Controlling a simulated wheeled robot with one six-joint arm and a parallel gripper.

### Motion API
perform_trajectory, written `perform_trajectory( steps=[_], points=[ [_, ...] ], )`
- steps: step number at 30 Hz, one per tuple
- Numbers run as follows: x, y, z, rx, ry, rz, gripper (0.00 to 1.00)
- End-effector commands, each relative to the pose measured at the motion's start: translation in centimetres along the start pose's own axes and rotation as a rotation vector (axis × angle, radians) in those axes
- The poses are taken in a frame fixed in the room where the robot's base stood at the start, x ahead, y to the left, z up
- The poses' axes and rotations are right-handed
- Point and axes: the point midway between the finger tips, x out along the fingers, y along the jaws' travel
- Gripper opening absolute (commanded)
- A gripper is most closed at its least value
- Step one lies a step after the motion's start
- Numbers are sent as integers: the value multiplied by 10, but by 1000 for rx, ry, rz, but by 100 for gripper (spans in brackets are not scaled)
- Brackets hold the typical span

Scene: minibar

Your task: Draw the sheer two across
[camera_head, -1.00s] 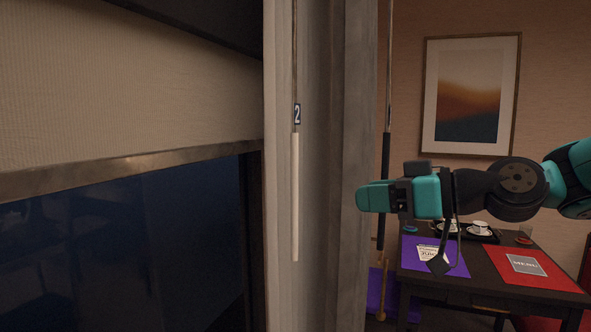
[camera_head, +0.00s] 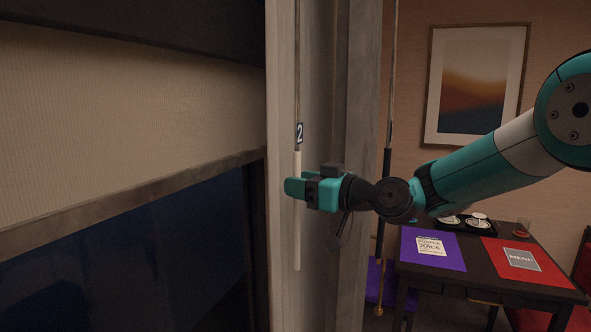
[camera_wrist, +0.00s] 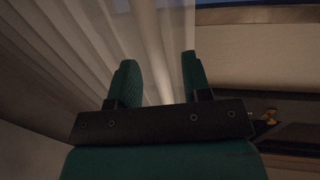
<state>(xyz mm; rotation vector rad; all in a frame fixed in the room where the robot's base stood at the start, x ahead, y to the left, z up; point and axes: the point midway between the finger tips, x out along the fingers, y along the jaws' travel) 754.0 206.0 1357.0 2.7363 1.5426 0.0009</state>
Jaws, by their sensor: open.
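A pale wand (camera_head: 297,240) hangs upright in front of the grey sheer curtain (camera_head: 322,90), with a dark tag marked 2 (camera_head: 299,133) above its grip. My gripper (camera_head: 293,188) is at the upper part of the pale grip and hides a short stretch of it. In the wrist view my gripper (camera_wrist: 157,75) has its two green fingers apart. A pale upright strip, which looks like the wand (camera_wrist: 162,90), shows between them in front of the curtain folds (camera_wrist: 70,40). I cannot tell whether either finger touches it.
A second wand with a dark grip (camera_head: 387,170) hangs to the right. A window with a half-lowered blind (camera_head: 120,110) is at the left. A dark table (camera_head: 470,265) with a purple mat, a red mat and a tray stands behind at the right.

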Motion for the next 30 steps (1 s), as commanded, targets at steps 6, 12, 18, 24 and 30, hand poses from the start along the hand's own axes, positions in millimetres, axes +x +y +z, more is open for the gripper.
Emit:
perform_trajectory(
  steps=[6,12,18,24,30],
  points=[
    [14,0,0,1,0,-1,44],
    [14,0,1,1,0,0,44],
    [14,0,1,1,0,1,10],
    [15,-1,1,0,0,1,0],
    [15,-1,2,-1,1,2,0]
  ],
)
